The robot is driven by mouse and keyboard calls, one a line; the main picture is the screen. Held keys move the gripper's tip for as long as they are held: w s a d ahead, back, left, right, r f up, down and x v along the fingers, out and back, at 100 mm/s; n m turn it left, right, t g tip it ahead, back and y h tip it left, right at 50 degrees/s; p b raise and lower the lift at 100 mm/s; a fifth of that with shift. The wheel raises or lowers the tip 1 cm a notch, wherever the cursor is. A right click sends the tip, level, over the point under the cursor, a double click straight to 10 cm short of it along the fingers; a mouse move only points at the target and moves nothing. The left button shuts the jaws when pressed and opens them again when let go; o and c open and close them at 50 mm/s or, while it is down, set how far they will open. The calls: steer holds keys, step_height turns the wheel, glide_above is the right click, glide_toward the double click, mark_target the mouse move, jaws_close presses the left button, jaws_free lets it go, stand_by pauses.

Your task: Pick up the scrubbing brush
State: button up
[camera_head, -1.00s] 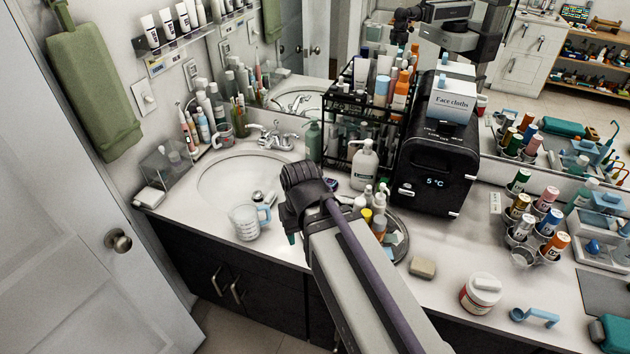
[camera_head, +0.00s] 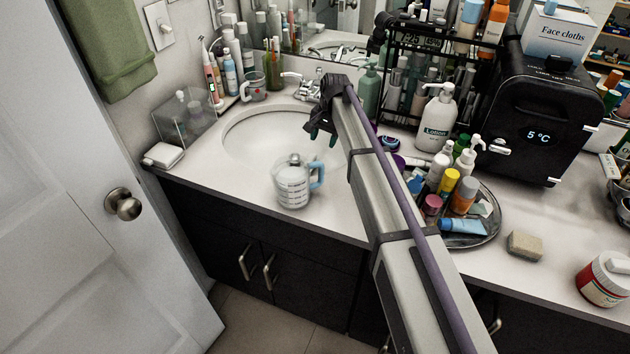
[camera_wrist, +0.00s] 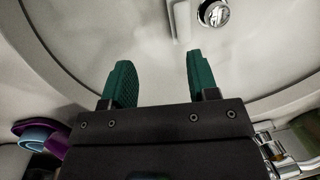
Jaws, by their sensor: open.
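I cannot clearly make out the scrubbing brush. In the wrist view a pale, narrow bar (camera_wrist: 181,20) lies in the sink beside the round metal drain (camera_wrist: 214,13); it could be a handle, but its upper part is cut off by the frame. My gripper (camera_head: 319,132) is over the right side of the sink (camera_head: 240,140), close to the faucet. In the wrist view its two teal fingers (camera_wrist: 158,75) are spread apart with nothing between them. The pale bar lies beyond the fingertips. My arm covers part of the counter in the head view.
A clear measuring jug (camera_head: 293,186) with a blue handle stands at the sink's front edge. The faucet (camera_head: 300,86) is behind. A tray (camera_head: 487,237) of bottles, a lotion bottle (camera_head: 437,122) and a sponge (camera_head: 524,245) are to the right. A clear box (camera_head: 186,118) is left.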

mark_target(312, 159)
steer(key=a+f+b, duration=0.1)
steer(key=f, duration=0.1)
steer(key=w+a+f+b, duration=0.1)
steer(key=f+b, duration=0.1)
steer(key=w+a+f+b, duration=0.1)
steer(key=f+b, duration=0.1)
steer(key=shift+w+f, duration=0.15)
steer(key=shift+f, duration=0.25)
steer(key=f+b, duration=0.3)
steer(key=a+f+b, duration=0.1)
steer(key=f+b, duration=0.2)
steer(key=shift+a, duration=0.1)
steer(key=shift+r, duration=0.3)
steer(key=c, duration=0.7)
